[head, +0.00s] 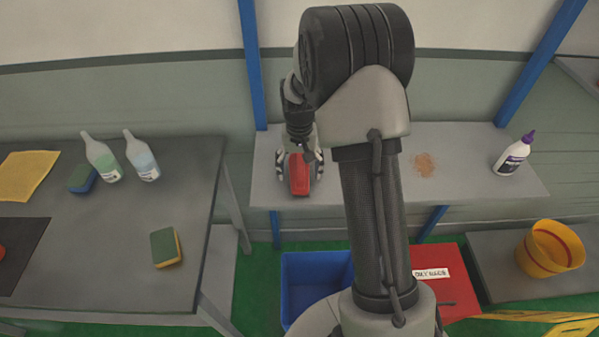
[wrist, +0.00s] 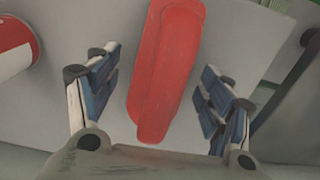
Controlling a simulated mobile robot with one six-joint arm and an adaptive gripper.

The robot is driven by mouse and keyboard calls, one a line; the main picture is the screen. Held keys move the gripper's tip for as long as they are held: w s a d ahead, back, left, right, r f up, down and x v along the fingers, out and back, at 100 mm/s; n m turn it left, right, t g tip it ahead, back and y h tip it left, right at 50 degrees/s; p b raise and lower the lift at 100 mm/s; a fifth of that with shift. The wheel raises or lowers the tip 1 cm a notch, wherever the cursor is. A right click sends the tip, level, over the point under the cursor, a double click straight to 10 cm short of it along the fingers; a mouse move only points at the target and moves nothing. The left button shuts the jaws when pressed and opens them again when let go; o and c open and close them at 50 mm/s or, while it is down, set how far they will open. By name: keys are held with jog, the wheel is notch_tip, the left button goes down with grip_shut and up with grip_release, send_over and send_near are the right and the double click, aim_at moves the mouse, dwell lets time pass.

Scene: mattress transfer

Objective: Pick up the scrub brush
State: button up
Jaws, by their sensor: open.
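The scrub brush (head: 299,175) appears as a red, elongated body lying on the grey shelf table (head: 462,178) by the wall. In the wrist view, the red brush (wrist: 168,70) runs lengthwise between my gripper's fingers, its narrow end towards the palm. My gripper (head: 301,160) is over the brush in the head view. It also shows in the wrist view (wrist: 160,75), open, with a blue-padded finger on each side and a visible gap to the brush on both sides. The brush's underside is hidden.
A white and red rounded object (wrist: 14,45) is cut off at the wrist view's left edge. A white bottle with a purple cap (head: 513,154) and a brownish stain (head: 425,164) are farther right on the table. A blue bin (head: 310,285) stands below.

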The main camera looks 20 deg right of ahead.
jog(key=shift+f, duration=0.6)
jog(key=shift+r, duration=0.1)
jog(key=shift+c, duration=0.4)
jog(key=c, duration=1.1)
jog(key=shift+c, duration=0.2)
notch_tip(320, 180, up, 20)
jog(key=p, duration=0.4)
jog(key=shift+p, duration=0.3)
jog(key=shift+c, duration=0.2)
